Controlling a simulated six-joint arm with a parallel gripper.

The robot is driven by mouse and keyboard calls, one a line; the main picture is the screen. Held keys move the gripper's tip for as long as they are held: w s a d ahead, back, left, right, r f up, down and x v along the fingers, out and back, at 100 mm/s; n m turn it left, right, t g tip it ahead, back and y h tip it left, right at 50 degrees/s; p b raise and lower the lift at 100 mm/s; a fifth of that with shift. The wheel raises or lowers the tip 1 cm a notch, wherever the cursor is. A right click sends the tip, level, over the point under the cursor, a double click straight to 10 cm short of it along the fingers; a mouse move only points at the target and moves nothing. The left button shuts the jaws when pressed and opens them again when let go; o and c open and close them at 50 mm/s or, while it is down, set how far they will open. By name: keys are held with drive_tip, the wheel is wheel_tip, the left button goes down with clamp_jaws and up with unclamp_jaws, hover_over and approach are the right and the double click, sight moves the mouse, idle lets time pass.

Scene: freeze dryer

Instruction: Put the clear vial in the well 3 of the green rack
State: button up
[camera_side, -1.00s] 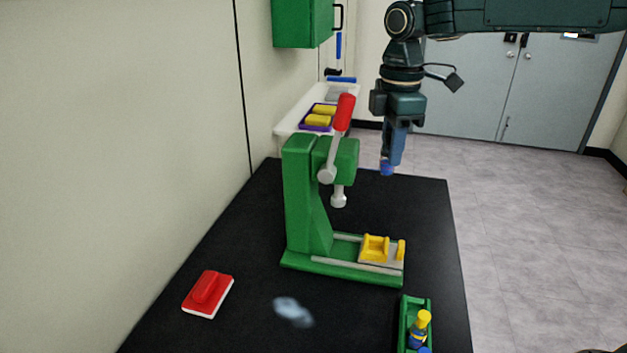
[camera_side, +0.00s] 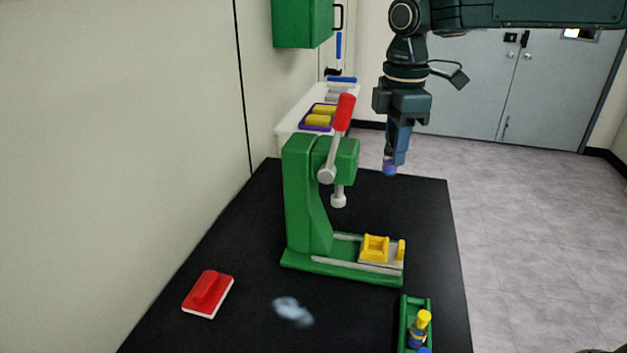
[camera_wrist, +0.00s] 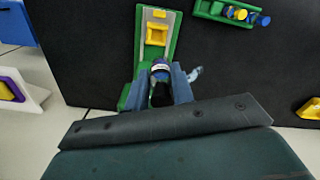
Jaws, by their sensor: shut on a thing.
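My gripper (camera_side: 391,165) hangs high above the far right part of the black table, to the right of the green press. It is shut on a small vial, whose tip (camera_side: 389,170) shows blue and reddish below the fingers. In the wrist view the vial (camera_wrist: 160,67) shows pale and dark between the fingers; I cannot make out clear glass. The green rack (camera_side: 404,318) stands at the table's front right, well away from my gripper. It holds a yellow-capped vial (camera_side: 423,320) and a blue-topped one (camera_side: 424,350). Well numbers cannot be read.
The green press (camera_side: 302,205) with a red-tipped lever (camera_side: 345,112) and yellow cradle (camera_side: 375,247) stands mid-table. A red-and-white block (camera_side: 208,293) and a bluish blurred patch (camera_side: 293,311) lie at the front left. A white side table (camera_side: 289,124) holds yellow pieces.

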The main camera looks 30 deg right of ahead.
drive_tip(key=s+a+f, duration=0.1)
drive_tip(key=s+f, duration=0.1)
drive_tip(key=s, duration=1.1)
drive_tip(key=shift+s+a+f, duration=0.3)
drive_tip(key=shift+s+a, duration=0.1)
drive_tip(key=shift+f, duration=0.1)
wheel_tip(320, 180, down, 16)
drive_tip(key=shift+f, duration=1.9)
drive_tip(key=shift+f, duration=0.15)
